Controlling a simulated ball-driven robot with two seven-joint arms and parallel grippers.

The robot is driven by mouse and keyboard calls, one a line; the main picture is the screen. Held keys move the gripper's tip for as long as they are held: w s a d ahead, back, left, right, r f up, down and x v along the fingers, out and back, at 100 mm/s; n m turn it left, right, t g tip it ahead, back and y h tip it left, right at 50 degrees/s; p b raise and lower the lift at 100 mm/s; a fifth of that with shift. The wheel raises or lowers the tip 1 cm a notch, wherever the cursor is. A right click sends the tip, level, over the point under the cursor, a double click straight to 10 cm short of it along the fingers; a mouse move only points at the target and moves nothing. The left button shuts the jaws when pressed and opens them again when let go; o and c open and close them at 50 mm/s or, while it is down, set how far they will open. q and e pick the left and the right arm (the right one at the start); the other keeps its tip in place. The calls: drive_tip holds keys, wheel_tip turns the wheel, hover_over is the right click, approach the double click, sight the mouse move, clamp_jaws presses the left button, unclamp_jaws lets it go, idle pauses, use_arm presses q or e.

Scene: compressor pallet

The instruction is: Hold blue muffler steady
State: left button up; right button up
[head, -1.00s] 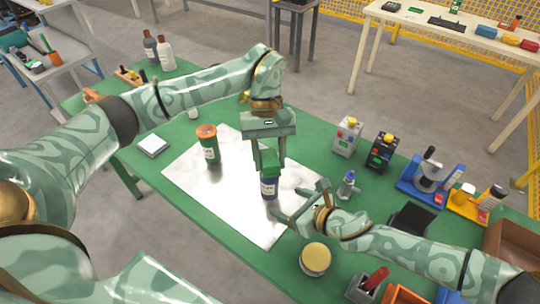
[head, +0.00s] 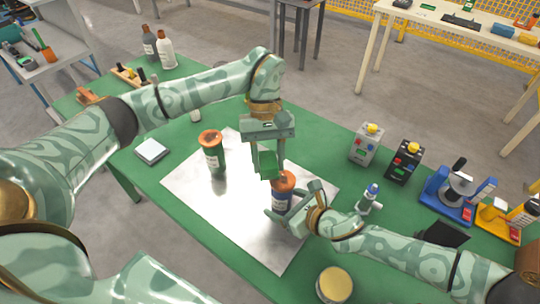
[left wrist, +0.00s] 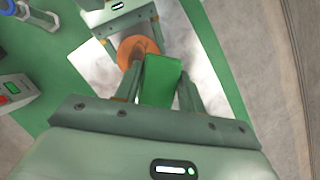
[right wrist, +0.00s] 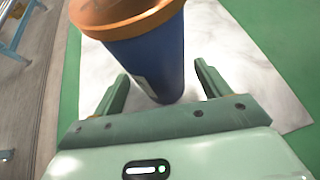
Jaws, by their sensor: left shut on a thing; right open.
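The blue muffler (head: 281,198), with a copper-orange top, stands upright on the bright metal sheet (head: 235,225). My left gripper (head: 267,170) is shut on a green block (head: 268,163), just behind and left of the muffler's top. The left wrist view shows the green block (left wrist: 160,80) between the fingers, with the orange top (left wrist: 137,47) partly behind it. My right gripper (head: 290,207) is open low at the muffler. In the right wrist view its fingers (right wrist: 162,85) lie on either side of the blue body (right wrist: 150,60), with gaps visible; contact is not clear.
A green muffler (head: 214,155) with an orange top stands on the sheet to the left. A round yellow-topped can (head: 334,284) is at the front.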

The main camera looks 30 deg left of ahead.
drive_tip(key=shift+w+a+f, duration=0.15)
drive_tip(key=shift+a+f, duration=0.1)
drive_tip(key=shift+a, duration=0.05)
drive_tip(key=shift+w+d, duration=0.1)
drive_tip(key=shift+d, duration=0.05)
drive_tip(key=c, duration=0.8)
drive_tip(key=shift+c, duration=0.2)
